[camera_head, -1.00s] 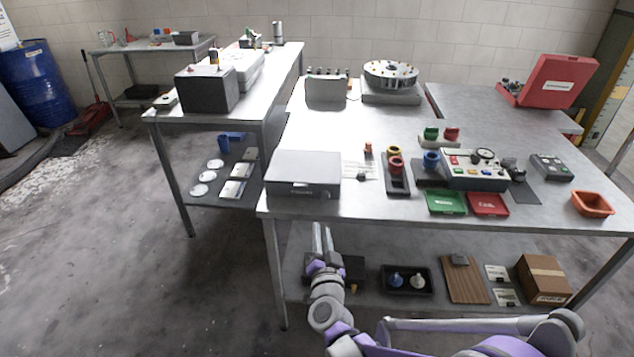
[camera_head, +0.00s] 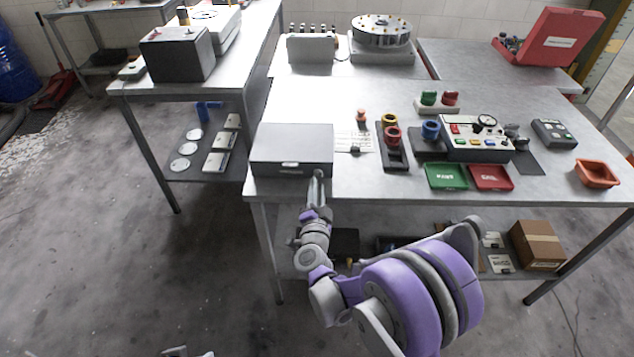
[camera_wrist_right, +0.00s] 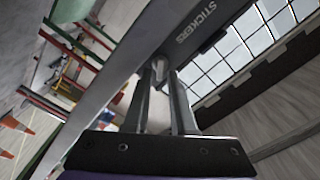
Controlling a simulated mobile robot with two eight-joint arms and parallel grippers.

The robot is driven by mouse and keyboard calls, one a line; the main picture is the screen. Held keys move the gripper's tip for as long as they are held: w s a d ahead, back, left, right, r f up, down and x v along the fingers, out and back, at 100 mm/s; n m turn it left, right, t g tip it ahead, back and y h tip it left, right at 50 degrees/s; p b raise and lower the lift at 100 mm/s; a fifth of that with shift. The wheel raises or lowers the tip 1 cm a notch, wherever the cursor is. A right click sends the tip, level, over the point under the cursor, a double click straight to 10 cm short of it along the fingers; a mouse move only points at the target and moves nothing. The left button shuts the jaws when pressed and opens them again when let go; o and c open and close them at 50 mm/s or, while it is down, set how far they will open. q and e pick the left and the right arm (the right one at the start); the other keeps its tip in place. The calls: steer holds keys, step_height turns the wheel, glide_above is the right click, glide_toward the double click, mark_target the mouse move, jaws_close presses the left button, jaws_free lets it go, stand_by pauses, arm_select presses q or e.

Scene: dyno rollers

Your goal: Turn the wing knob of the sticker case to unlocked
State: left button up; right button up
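The sticker case (camera_head: 291,143) is a grey box near the left front edge of the main table. In the right wrist view its front face (camera_wrist_right: 170,32) shows a "STICKERS" label. My right gripper (camera_head: 318,176) is at the right part of the case's front. In the right wrist view the two fingers of my right gripper (camera_wrist_right: 161,72) are apart. My left gripper is not recognisable in view.
Right of the case are a white card (camera_head: 353,141), a dark holder with rings (camera_head: 394,157), a green tray (camera_head: 446,177), a red tray (camera_head: 491,178) and a control box (camera_head: 477,149). A lower shelf lies under the table.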

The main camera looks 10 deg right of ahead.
mark_target(318, 175)
steer(key=shift+x, duration=1.2)
jaws_close()
steer(key=m+b, duration=0.1)
steer(key=m, duration=0.2)
steer(key=shift+m+b, duration=0.45)
steer(key=shift+m, duration=1.65)
